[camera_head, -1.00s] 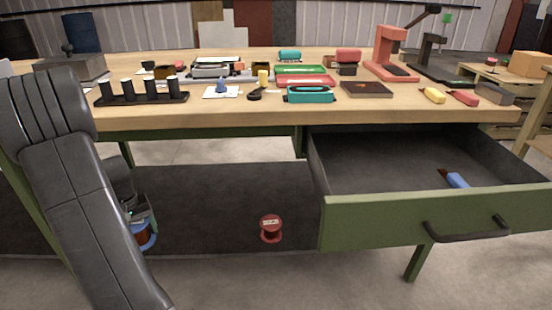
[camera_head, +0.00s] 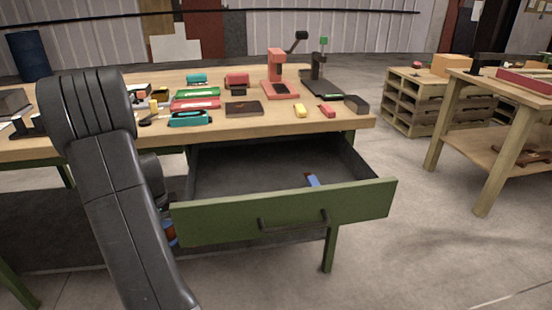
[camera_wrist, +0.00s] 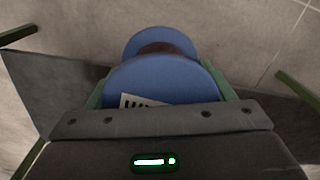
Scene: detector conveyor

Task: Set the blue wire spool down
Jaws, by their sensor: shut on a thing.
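The blue wire spool (camera_wrist: 160,78) fills the middle of the wrist view, with blue flanges, a dark reddish-brown core and a white label on the near flange. My gripper (camera_wrist: 160,100) is shut on it, with a green finger on either side. In the head view only a small blue and red-brown part of the spool (camera_head: 169,233) shows beside my arm and left of the drawer front. The rest of it and my gripper are hidden there. Grey floor lies behind the spool in the wrist view.
A green drawer (camera_head: 285,216) stands open from the workbench (camera_head: 250,122), with a blue-handled item (camera_head: 313,181) inside. The bench top holds several tools, trays and a red press (camera_head: 278,80). A wooden table (camera_head: 500,90) and pallets (camera_head: 425,98) stand right. Floor between is clear.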

